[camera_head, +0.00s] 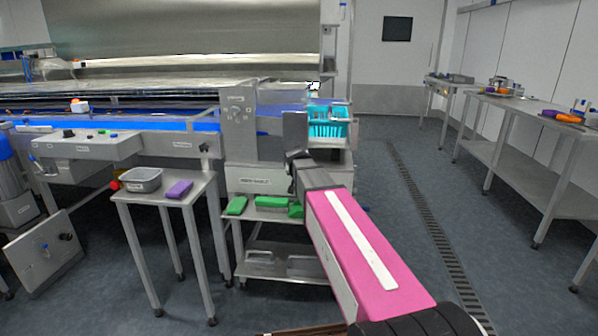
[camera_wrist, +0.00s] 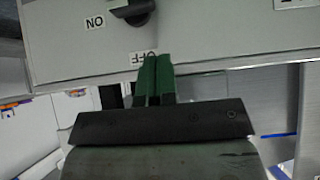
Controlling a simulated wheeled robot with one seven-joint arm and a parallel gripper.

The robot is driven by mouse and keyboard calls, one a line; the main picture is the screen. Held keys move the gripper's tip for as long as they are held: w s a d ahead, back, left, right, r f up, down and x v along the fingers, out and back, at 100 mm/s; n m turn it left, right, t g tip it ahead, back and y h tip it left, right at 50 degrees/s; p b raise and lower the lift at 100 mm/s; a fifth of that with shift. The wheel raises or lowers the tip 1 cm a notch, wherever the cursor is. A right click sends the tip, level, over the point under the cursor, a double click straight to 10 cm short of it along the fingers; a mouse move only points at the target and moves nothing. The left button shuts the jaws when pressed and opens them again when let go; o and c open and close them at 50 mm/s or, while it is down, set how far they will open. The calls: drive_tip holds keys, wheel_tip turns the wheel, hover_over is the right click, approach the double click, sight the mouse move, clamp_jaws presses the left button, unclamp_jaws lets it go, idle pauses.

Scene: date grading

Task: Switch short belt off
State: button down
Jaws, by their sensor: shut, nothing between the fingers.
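In the wrist view a black rotary knob (camera_wrist: 137,12) sits on a light grey panel (camera_wrist: 220,38), cut by the top edge of the picture. An upside-down ON label (camera_wrist: 95,22) is left of it, and an OFF label (camera_wrist: 137,58) is below it. My gripper (camera_wrist: 153,60) is shut and empty, its green fingers partly covering the OFF label. The fingertips show just below the knob in the picture, apart from it. Whether they touch the panel I cannot tell. In the head view my wrist is beside the grey machine cabinet; the fingers and knob cannot be made out there.
A turquoise basket (camera_head: 328,128) stands close behind my wrist. Green blocks (camera_head: 270,202) lie on a low shelf below it. The floor (camera_head: 400,215) right of my arm is clear.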

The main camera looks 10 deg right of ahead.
drive_tip(key=shift+w+d+f, duration=0.1)
drive_tip(key=shift+w+f, duration=0.15)
drive_tip(key=shift+f, duration=0.65)
drive_tip(key=shift+w+f, duration=0.2)
drive_tip(key=shift+f, duration=0.75)
drive_tip(key=shift+w+d+f, duration=0.1)
drive_tip(key=shift+w+f, duration=0.15)
drive_tip(key=shift+f, duration=0.65)
drive_tip(key=shift+w+a+f+n+h, duration=0.1)
drive_tip(key=shift+a+f+n+h, duration=0.35)
drive_tip(key=shift+h, duration=0.35)
drive_tip(key=n+h, duration=0.1)
drive_tip(key=f+n+h, duration=0.1)
drive_tip(key=h, duration=0.1)
drive_tip(key=f+n+g+h, duration=0.1)
drive_tip(key=h, duration=0.1)
drive_tip(key=shift+w+a, duration=0.2)
drive_tip(key=shift+a, duration=0.15)
drive_tip(key=shift+f, duration=0.25)
